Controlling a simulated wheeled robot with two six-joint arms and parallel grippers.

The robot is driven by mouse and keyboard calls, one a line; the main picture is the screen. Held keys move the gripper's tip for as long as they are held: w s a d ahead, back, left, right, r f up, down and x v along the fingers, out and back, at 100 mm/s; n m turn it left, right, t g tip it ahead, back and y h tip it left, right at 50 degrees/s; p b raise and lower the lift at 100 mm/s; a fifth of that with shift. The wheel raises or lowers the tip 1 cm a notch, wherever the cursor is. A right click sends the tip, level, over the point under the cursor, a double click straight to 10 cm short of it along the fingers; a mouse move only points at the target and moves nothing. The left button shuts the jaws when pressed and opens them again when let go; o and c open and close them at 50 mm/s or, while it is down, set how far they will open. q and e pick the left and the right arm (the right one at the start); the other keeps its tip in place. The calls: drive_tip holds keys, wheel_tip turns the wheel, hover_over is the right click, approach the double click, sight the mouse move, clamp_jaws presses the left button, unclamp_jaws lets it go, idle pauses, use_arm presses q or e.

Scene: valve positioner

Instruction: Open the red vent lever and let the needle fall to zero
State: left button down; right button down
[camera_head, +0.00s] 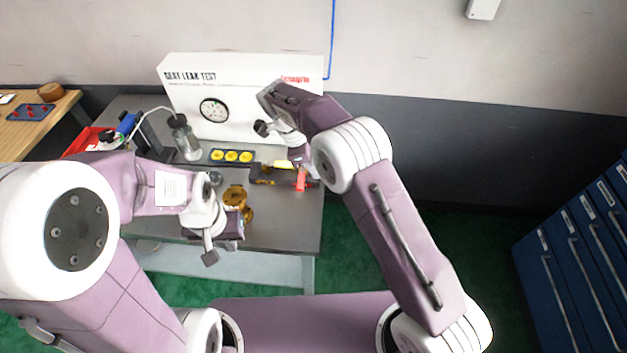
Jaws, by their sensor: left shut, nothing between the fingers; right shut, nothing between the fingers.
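The white SEAT LEAK TEST panel (255,92) stands at the back of the grey bench. Its round dial gauge (214,110) faces me; the needle is too small to read. A small red piece (301,181), which looks like the red vent lever, is at the right end of a dark and yellow device on the bench. My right gripper (301,168) is shut and empty, just above the red piece; I cannot tell if they touch. My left gripper (243,218) is shut and empty, close to a brass-coloured part (235,196) near the bench's front.
The dark and yellow device (268,175) lies beside a dark tray of yellow round pieces (232,156). A clear cylinder (187,142) stands left of them. A red bin (85,141) is at the left. Blue drawers (575,260) stand far right. The bench's front right corner is clear.

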drive_tip(key=shift+w+d+r+m, duration=0.6)
drive_tip(key=shift+w+d+r, duration=0.7)
drive_tip(key=shift+r, duration=3.15)
drive_tip(key=s+d+r+y, duration=0.1)
drive_tip(key=s+d+r, duration=0.2)
drive_tip(key=s+d, duration=0.65)
drive_tip(key=s+d+f+n+t+y, duration=0.1)
drive_tip(key=s+d+f+n+y, duration=0.1)
drive_tip(key=s+f+n, duration=1)
drive_tip(key=n+y, duration=0.1)
drive_tip(key=n, duration=0.6)
drive_tip(key=shift+s+d+f+n+p, duration=0.2)
drive_tip(key=shift+d+n+p, duration=0.1)
drive_tip(key=shift+d+p, duration=0.1)
